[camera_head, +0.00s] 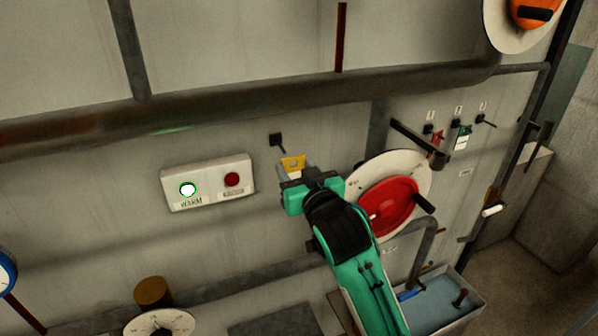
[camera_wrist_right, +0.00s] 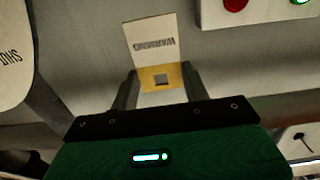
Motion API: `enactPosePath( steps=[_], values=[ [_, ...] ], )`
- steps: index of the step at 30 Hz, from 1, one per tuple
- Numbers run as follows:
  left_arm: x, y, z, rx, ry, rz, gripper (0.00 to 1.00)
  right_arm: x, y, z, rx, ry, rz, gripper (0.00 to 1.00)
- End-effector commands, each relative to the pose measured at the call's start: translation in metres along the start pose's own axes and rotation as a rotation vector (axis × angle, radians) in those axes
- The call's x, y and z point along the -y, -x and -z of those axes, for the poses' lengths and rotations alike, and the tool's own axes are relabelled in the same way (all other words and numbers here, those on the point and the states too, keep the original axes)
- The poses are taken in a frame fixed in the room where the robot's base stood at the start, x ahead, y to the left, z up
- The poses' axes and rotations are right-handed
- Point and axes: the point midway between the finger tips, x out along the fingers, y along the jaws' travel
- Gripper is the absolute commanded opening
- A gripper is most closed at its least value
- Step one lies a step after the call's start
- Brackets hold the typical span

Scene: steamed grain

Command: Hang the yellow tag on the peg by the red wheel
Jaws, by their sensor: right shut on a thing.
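The yellow tag (camera_head: 293,163) is between the fingers of my right gripper (camera_head: 297,172), which is shut on it. In the right wrist view the tag (camera_wrist_right: 148,84) shows a yellow end with a square hole and a pale plate with upside-down lettering. The red wheel (camera_head: 387,208) is on a white disc, right of the gripper. A black peg (camera_head: 277,140) sticks out of the wall just above and left of the tag, apart from it in the picture. A dark peg-like shape (camera_wrist_right: 299,139) shows at the right wrist view's lower right. My left gripper is not in view.
A control box (camera_head: 208,182) with a lit green lamp and a red button is left of the gripper. A thick pipe (camera_head: 250,108) runs above. A basin (camera_head: 440,300) is below.

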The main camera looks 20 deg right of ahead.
Motion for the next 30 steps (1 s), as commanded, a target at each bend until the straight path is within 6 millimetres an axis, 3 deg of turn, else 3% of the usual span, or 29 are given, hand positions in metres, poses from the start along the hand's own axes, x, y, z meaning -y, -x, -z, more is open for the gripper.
enactPosePath(
  steps=[30],
  values=[
    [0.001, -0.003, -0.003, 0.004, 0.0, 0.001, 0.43, 0.0, -0.061, -0.005, -0.002, 0.001, 0.0, 0.24]
  ],
)
